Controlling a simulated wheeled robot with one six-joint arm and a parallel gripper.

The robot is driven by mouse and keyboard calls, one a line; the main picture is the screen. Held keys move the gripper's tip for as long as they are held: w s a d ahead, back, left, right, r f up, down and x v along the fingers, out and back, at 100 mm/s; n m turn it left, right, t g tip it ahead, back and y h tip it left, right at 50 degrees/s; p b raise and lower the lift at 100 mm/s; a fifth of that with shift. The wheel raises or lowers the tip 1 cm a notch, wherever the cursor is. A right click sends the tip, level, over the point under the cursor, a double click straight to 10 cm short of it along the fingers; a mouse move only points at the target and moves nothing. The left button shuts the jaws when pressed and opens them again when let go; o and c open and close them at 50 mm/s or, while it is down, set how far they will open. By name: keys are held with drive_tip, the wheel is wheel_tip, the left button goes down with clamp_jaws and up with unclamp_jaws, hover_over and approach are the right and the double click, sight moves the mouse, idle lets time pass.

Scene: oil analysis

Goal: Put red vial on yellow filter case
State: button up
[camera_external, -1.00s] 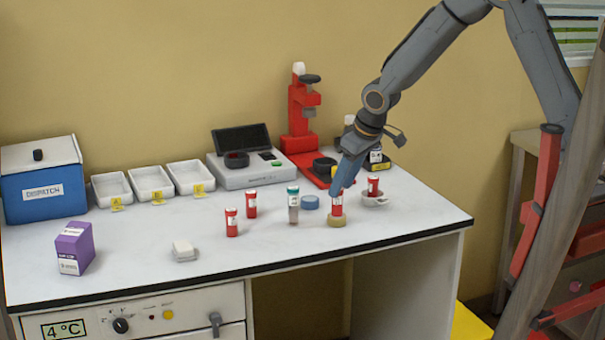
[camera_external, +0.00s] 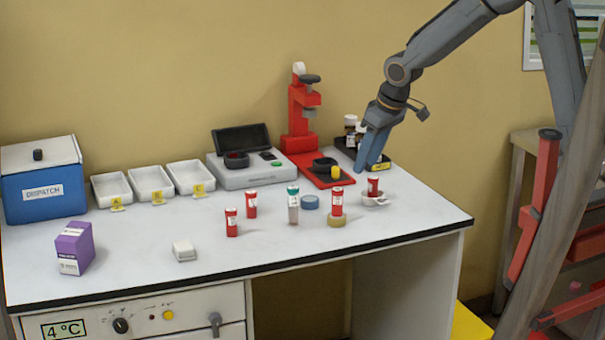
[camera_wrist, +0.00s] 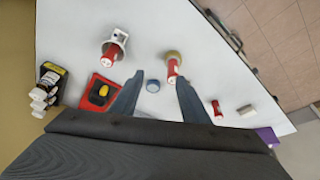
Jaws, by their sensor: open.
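A red vial (camera_external: 337,202) stands upright on the tan-yellow round filter case (camera_external: 336,221) near the table's front right. In the wrist view the red vial (camera_wrist: 172,67) and the filter case (camera_wrist: 174,55) lie beyond my right fingertip. My gripper (camera_external: 370,168) is open and empty, raised above and behind the vial, clear of it. Its two spread fingers (camera_wrist: 159,78) show in the wrist view. Another red vial (camera_external: 373,186) stands in a small white holder (camera_external: 377,200) to the right. Two more red vials stand further left, one (camera_external: 231,222) in front of the other (camera_external: 251,204).
A green-capped vial (camera_external: 293,206) and a blue disc (camera_external: 311,202) stand left of the filter case. A red stand (camera_external: 302,112), a grey instrument (camera_external: 247,174), white trays (camera_external: 154,180) and a blue box (camera_external: 45,190) line the back.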

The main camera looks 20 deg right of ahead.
drive_tip(key=s+d+f+m+g, duration=0.1)
drive_tip(key=s+d+f+m, duration=0.1)
drive_tip(key=d, duration=0.7)
drive_tip(key=s+d+f+m+h, duration=0.1)
drive_tip(key=s+d+f, duration=0.3)
drive_tip(key=d, duration=0.5)
drive_tip(key=s+d+f+m+g+h, duration=0.1)
drive_tip(key=s+d+f+m, duration=0.2)
drive_tip(key=d, duration=0.6)
drive_tip(key=shift+s+d+g, duration=0.3)
drive_tip(key=shift+s+d, duration=0.1)
drive_tip(key=shift+s, duration=0.8)
